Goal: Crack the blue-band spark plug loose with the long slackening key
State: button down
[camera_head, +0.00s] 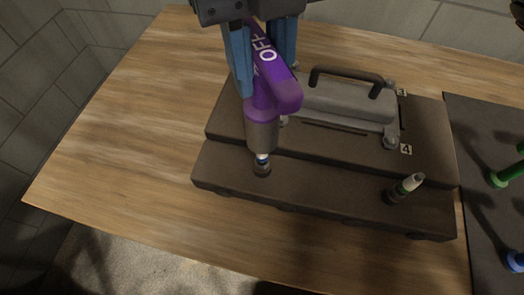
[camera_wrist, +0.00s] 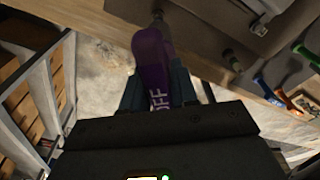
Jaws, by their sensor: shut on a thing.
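My gripper (camera_head: 264,78) has blue fingers and is shut on a purple key (camera_head: 282,96) marked "OFF". The blue-band spark plug (camera_head: 262,161) shows directly below the socket, in the front step of the dark engine block (camera_head: 320,201). Its upper part is hidden by the socket; I cannot tell how far the socket is over it. In the wrist view the purple key (camera_wrist: 152,55) reaches forward from my gripper (camera_wrist: 157,92).
A green-band plug (camera_head: 405,187) leans in the block's front step at the right. A grey cover (camera_head: 345,102) with a dark handle (camera_head: 346,77) sits behind. A dark mat (camera_head: 480,150) with green and blue tools lies at the right. The wooden table (camera_head: 110,140) is clear at the left.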

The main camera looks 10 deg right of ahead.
aim_at(264, 112)
jog(key=m, duration=0.6)
jog(key=shift+d+y, duration=0.1)
jog(key=shift+y, duration=0.3)
jog(key=m, duration=0.6)
jog(key=shift+y, duration=0.3)
jog(key=shift+f, duration=0.1)
jog(key=shift+f+b, duration=2.25)
jog(key=shift+f, duration=1.35)
jog(key=shift+s, duration=0.2)
jog(key=shift+w, duration=0.25)
